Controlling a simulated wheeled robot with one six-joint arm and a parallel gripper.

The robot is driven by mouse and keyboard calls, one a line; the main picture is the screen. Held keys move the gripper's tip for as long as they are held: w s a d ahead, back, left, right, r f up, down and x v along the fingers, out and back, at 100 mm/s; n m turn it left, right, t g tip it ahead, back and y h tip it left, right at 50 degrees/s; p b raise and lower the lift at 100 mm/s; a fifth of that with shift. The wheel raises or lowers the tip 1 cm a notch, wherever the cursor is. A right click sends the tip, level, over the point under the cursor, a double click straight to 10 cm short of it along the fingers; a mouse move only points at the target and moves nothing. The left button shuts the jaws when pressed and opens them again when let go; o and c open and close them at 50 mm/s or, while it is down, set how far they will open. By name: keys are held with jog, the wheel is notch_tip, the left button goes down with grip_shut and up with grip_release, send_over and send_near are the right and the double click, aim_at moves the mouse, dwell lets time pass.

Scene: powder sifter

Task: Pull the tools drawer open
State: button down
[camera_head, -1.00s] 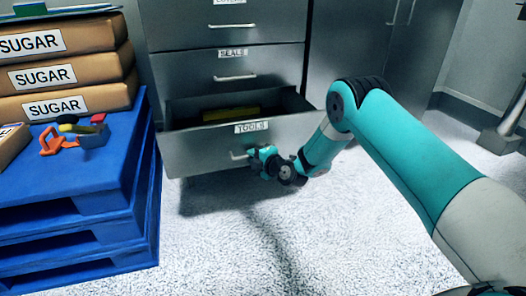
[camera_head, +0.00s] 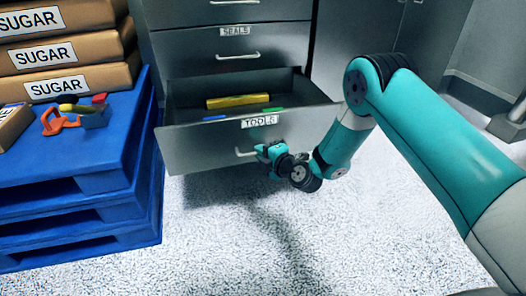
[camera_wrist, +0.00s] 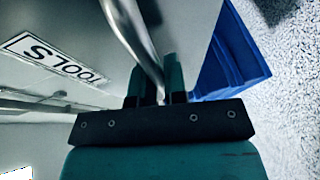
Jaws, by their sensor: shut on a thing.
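The tools drawer (camera_head: 205,147) is the lowest drawer in view of the grey cabinet and stands well open. Its label (camera_head: 260,121) reads TOOLS and also shows in the wrist view (camera_wrist: 52,58). My gripper (camera_head: 266,152) is at the drawer's front, shut on the metal handle (camera_head: 243,153). In the wrist view the handle (camera_wrist: 130,32) runs down between my fingers (camera_wrist: 158,84). Inside the drawer lie a yellow bar (camera_head: 238,101), a blue item (camera_head: 214,118) and a green item (camera_head: 272,110), both partly hidden by the front panel.
The seals drawer (camera_head: 190,48) above is closed. A blue pallet stack (camera_head: 75,160) stands close to the left of the drawer, with sugar sacks (camera_head: 95,75) and an orange clamp-like tool (camera_head: 60,124) on top. The floor (camera_head: 330,240) in front is clear.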

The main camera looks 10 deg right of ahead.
jog(key=shift+a, duration=0.1)
jog(key=c, duration=1.2)
grip_release()
jog(key=b+v, duration=1.6)
jog(key=v, duration=0.1)
jog(key=shift+d, duration=0.25)
jog(key=shift+s+r, duration=0.1)
jog(key=shift+s, duration=0.05)
